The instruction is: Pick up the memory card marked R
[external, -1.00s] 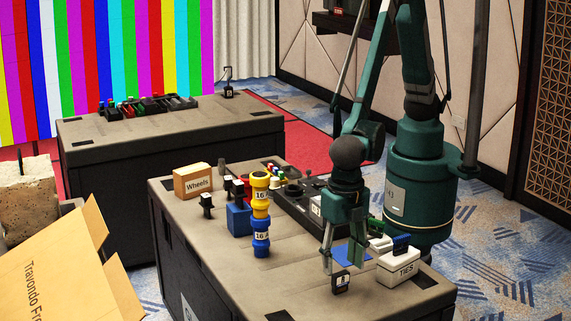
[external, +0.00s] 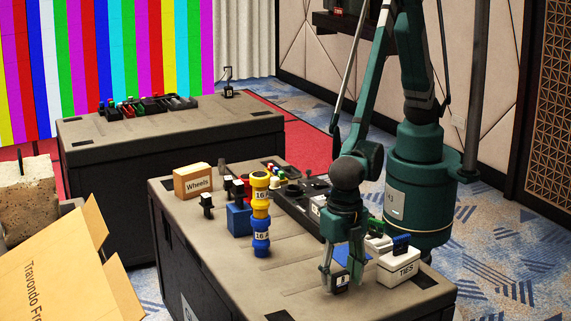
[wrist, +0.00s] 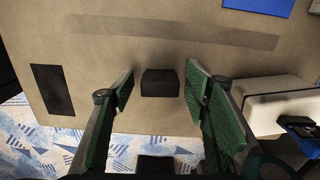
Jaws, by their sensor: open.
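A small black memory card (external: 341,281) stands on the near part of the case top, its face showing a white label whose letter is too small to read for certain. In the wrist view its dark top (wrist: 159,83) lies between my two green finger pads. My gripper (external: 341,282) is open and low, with one finger on each side of the card. In the wrist view my gripper (wrist: 158,92) shows a gap between each pad and the card. Whether the fingertips touch the case top cannot be told.
A white box labelled TIES (external: 398,268) stands close to the right of my gripper, and a blue flat piece (external: 352,254) lies behind it. Blue and yellow stacked connectors (external: 261,243) stand to the left. The case top (external: 290,279) is clear between them.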

